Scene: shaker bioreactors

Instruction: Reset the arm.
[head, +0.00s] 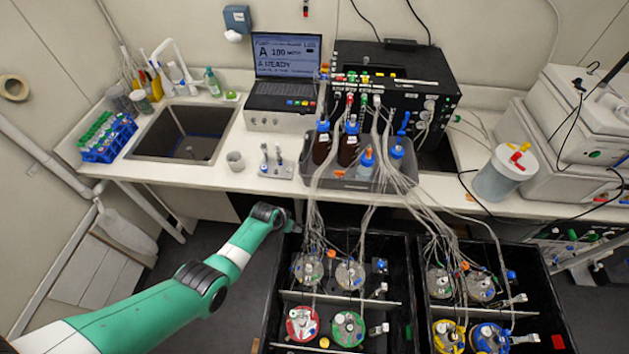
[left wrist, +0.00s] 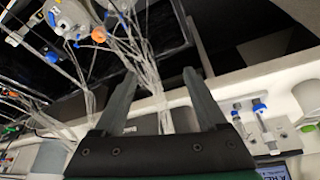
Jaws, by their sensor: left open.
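My left arm (head: 190,290) is green and white and comes in from the lower left in the head view. It reaches up to the left edge of the black shaker box, in front of the bench. In the left wrist view my left gripper (left wrist: 157,95) has its two dark fingers apart, with nothing held between them. Pale tubes run behind the fingers; whether they touch is hard to tell. The left gripper's fingers cannot be made out in the head view. My right gripper is not in view.
Two black shaker boxes (head: 411,290) hold several tubed vessels with coloured lids, such as a red one (head: 302,323). Tube bundles (head: 375,205) hang from the bottle tray (head: 345,178). A sink (head: 183,133), laptop (head: 285,68) and blue tube rack (head: 106,138) are on the bench.

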